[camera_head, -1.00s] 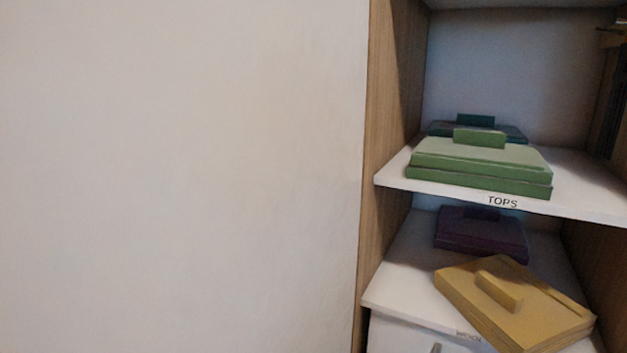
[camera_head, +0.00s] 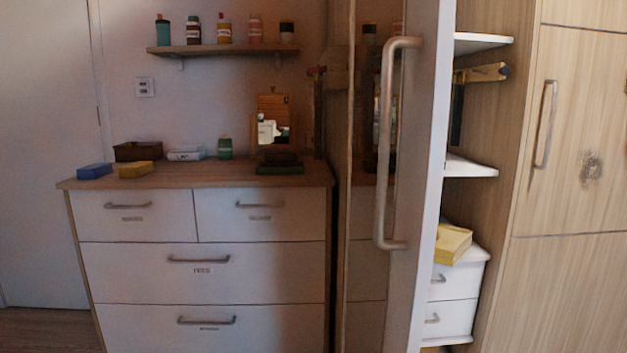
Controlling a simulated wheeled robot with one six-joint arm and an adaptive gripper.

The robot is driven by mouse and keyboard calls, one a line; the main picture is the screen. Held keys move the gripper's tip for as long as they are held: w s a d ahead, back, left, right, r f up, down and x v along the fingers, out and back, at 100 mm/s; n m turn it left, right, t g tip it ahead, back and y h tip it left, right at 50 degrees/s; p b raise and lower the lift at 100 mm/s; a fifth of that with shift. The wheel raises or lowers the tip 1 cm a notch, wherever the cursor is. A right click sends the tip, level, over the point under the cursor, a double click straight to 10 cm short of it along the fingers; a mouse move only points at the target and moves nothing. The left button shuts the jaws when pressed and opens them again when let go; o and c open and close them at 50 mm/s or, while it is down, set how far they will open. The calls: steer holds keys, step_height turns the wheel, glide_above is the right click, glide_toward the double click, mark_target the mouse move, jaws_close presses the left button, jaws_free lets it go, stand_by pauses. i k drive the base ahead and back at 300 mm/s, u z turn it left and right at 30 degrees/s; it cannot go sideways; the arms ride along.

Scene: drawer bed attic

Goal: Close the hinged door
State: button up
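A tall hinged door (camera_head: 418,190) stands open in the head view, right of centre, seen nearly edge-on. It has a long vertical bar handle (camera_head: 385,140) on the face turned toward the left. Behind it, to the right, the open wardrobe shows white shelves (camera_head: 470,166) and a yellow box (camera_head: 453,243) on a small white drawer unit (camera_head: 465,290). The door hides part of the wardrobe's inside. My gripper is not in view.
A chest of drawers (camera_head: 205,270) stands left of the door, with small boxes and a mirror (camera_head: 272,125) on top. A wall shelf (camera_head: 220,49) holds several bottles. A closed wooden door with a handle (camera_head: 545,125) is at the right.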

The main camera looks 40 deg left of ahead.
mark_target(402, 51)
steer(key=u, duration=1.8)
steer(key=i, duration=0.45)
steer(key=z, duration=1.35)
steer(key=k, duration=1.35)
steer(key=u, duration=1.05)
steer(key=i, duration=0.5)
steer(key=u, duration=0.05)
